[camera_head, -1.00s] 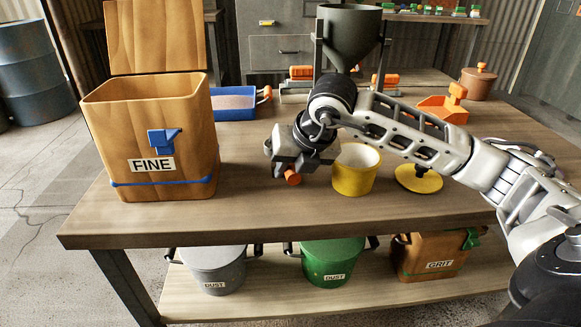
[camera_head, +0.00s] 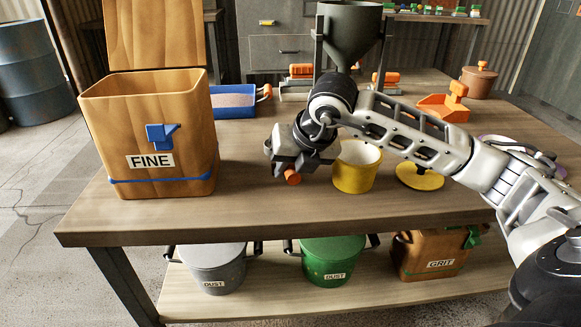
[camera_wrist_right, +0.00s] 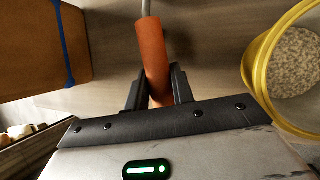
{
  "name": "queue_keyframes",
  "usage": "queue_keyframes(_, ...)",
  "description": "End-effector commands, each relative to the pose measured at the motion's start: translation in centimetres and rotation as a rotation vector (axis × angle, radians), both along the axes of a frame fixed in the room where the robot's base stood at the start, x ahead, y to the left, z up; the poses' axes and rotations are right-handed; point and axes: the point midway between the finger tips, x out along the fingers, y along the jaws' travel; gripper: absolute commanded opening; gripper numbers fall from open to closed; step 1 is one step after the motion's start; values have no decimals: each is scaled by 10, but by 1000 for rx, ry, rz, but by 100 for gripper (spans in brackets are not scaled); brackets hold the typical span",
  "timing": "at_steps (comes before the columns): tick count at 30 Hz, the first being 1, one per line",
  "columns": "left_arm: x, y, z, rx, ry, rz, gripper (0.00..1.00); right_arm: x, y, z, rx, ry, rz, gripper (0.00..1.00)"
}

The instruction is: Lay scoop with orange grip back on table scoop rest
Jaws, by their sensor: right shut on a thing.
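My right gripper (camera_head: 290,171) is shut on the orange grip (camera_head: 293,177) of the scoop, above the table between the FINE box and the yellow pot. In the right wrist view, the orange grip (camera_wrist_right: 152,62) sits between the two fingers (camera_wrist_right: 158,92), and a thin grey shaft (camera_wrist_right: 147,8) runs on from its end to the picture's top edge. The scoop's bowl is not visible in either view. An orange holder with an upright part (camera_head: 445,106) stands on the table at the right; I cannot tell whether it is the scoop rest. My left gripper is not in view.
The wooden FINE box (camera_head: 150,140) stands open at the left, with a blue bracket on its front. A yellow pot (camera_head: 356,170) of grainy material is just right of the gripper. A yellow lid (camera_head: 420,177), a blue tray (camera_head: 234,101) and a grey hopper (camera_head: 348,35) also stand nearby.

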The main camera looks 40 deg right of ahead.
Motion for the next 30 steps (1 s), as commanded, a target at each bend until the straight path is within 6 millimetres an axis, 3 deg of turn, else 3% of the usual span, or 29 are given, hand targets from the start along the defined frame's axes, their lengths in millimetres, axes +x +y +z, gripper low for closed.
queue_keyframes(9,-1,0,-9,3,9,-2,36,0,0,-5,0,-1,0,0)
queue_keyframes(10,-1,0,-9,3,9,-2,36,0,0,-5,0,-1,0,27)
queue_keyframes(12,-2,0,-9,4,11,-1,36,0,0,-4,0,-1,0,46)
queue_keyframes(13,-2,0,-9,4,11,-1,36,0,0,-4,0,-1,0,49)
queue_keyframes(26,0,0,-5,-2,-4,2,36,0,0,-4,0,0,0,49)
queue_keyframes(30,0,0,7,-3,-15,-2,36,-14,-1,24,-3,-4,-1,49)
